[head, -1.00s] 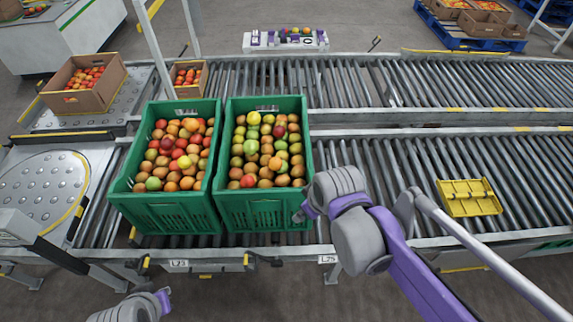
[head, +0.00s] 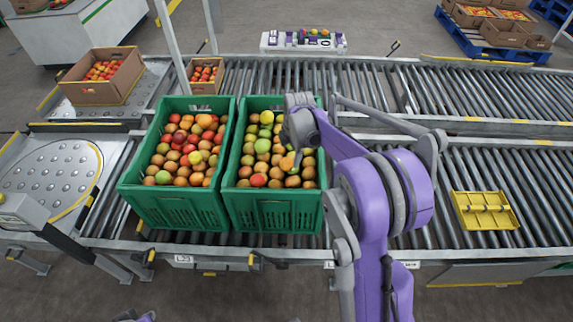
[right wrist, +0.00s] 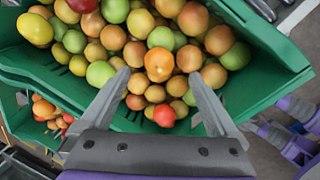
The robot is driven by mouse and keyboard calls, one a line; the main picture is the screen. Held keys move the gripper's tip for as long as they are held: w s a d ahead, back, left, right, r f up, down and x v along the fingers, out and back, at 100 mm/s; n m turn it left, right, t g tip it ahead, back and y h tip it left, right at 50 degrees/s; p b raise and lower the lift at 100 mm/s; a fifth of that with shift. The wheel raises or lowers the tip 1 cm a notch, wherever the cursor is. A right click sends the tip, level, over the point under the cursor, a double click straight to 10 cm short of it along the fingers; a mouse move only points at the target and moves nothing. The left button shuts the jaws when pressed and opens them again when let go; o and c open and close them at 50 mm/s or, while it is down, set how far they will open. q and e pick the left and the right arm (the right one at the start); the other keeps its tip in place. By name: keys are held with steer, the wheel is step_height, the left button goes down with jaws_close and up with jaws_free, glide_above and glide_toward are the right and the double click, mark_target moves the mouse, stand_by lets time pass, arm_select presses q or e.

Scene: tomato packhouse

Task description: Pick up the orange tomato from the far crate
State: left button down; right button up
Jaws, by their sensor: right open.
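Two green crates full of tomatoes stand side by side on the near conveyor, a left crate (head: 172,210) and a right crate (head: 275,212). An orange tomato (head: 287,163) lies on top in the right crate. In the right wrist view this bright orange tomato (right wrist: 159,64) lies between and just beyond my fingertips, among red, green and brownish ones. My right gripper (right wrist: 160,78) is open and empty, pointing down over the right crate; in the head view its fingers (head: 294,158) are partly hidden. Only a sliver of my left gripper (head: 146,317) shows at the bottom edge.
A yellow tray (head: 485,212) lies on the rollers to the right. Cardboard boxes of tomatoes (head: 100,78) (head: 206,78) stand behind the left crate. The right crate's walls (right wrist: 265,80) rise close around my right gripper. Rollers between the right crate and yellow tray look free.

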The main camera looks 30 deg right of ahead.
mark_target(287, 161)
steer(key=f, duration=0.2)
steer(key=w+f, duration=0.1)
steer(key=f, duration=0.3)
steer(key=shift+w+a+f, duration=0.2)
steer(key=shift+w+f, duration=0.05)
steer(key=shift+f, duration=0.05)
steer(key=c, duration=1)
steer(key=shift+r, duration=0.1)
